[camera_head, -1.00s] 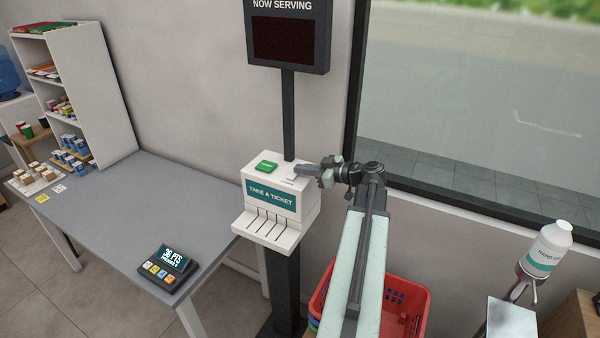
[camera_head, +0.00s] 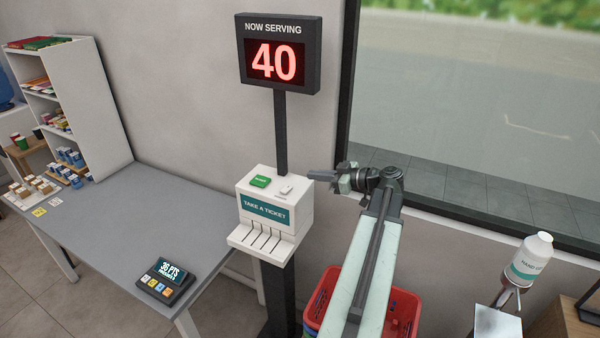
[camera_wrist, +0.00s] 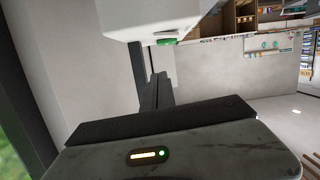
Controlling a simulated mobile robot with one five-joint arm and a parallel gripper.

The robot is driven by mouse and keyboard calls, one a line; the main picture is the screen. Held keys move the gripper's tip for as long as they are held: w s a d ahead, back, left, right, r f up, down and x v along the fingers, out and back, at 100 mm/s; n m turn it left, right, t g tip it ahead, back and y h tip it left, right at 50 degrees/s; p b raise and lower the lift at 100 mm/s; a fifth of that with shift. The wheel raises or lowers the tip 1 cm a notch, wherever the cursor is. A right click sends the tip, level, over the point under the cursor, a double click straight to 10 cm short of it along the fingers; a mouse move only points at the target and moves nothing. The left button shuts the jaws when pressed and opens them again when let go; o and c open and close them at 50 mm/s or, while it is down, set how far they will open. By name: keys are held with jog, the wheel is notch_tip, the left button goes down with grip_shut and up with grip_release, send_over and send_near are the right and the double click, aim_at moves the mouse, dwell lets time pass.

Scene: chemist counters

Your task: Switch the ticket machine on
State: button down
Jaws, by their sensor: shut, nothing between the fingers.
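The white ticket machine (camera_head: 265,213) stands on a dark post, with a green button (camera_head: 260,181) and a small white switch (camera_head: 287,189) on its top. The "NOW SERVING" display (camera_head: 276,53) above it is lit and shows a red 40. My gripper (camera_head: 314,175) is shut and empty, just right of the machine's top and apart from the switch. In the wrist view the shut fingers (camera_wrist: 158,92) point toward the white machine body (camera_wrist: 150,18), whose green button (camera_wrist: 167,42) shows at its edge.
A grey table (camera_head: 130,220) with a small keypad terminal (camera_head: 167,281) is at the left. A white shelf (camera_head: 90,100) stands behind it. A red basket (camera_head: 405,312) sits below my arm. A hand-gel bottle (camera_head: 531,257) stands at the right.

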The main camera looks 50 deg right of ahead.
jog(key=v, duration=0.2)
jog(key=shift+s+d, duration=0.1)
jog(key=shift+s, duration=0.2)
